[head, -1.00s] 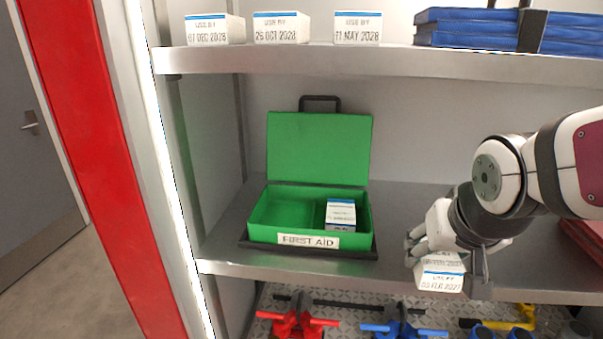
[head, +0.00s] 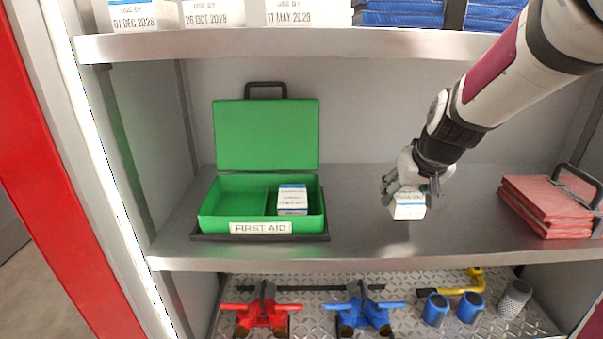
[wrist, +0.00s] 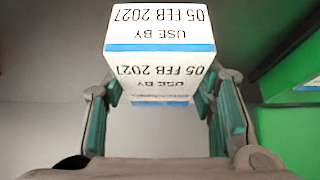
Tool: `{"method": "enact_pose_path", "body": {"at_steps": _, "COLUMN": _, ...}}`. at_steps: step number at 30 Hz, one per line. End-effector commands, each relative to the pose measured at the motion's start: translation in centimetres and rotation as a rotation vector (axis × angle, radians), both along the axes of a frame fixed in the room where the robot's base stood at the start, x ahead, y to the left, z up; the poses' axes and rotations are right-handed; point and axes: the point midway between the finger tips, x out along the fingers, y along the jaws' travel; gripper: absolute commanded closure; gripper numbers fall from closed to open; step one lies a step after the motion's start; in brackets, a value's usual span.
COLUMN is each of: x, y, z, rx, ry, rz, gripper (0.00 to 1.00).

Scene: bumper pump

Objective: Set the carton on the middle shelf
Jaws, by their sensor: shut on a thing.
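A white carton with a blue band (head: 408,207) is in my gripper (head: 410,190), over the right-centre part of the middle shelf (head: 370,240). In the wrist view the carton (wrist: 160,45) reads "USE BY 05 FEB 2027" upside down and sits between the two fingers. My gripper is shut on it. I cannot tell whether the carton's underside touches the shelf. An open green first aid box (head: 262,226) stands on the same shelf to the left, with another white carton (head: 292,199) in its right compartment.
Red folded packs (head: 545,205) lie on the shelf's right side. Cartons (head: 305,12) and blue packs (head: 400,14) are on the upper shelf. Red (head: 262,312) and blue (head: 358,312) fittings are below. Bare shelf shows between the green box and the held carton.

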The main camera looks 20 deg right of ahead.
Motion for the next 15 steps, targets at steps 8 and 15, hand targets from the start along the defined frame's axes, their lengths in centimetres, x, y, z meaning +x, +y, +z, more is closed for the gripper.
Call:
{"method": "enact_pose_path", "body": {"at_steps": 8, "x": 0.5, "y": -0.5, "z": -2.3, "rx": 0.001, "ry": 0.003, "rz": -0.001, "gripper": 0.78}}
{"method": "enact_pose_path", "body": {"at_steps": 15, "x": 0.5, "y": -0.5, "z": -3.6, "rx": 0.0, "ry": -0.002, "rz": -0.001, "gripper": 0.78}}
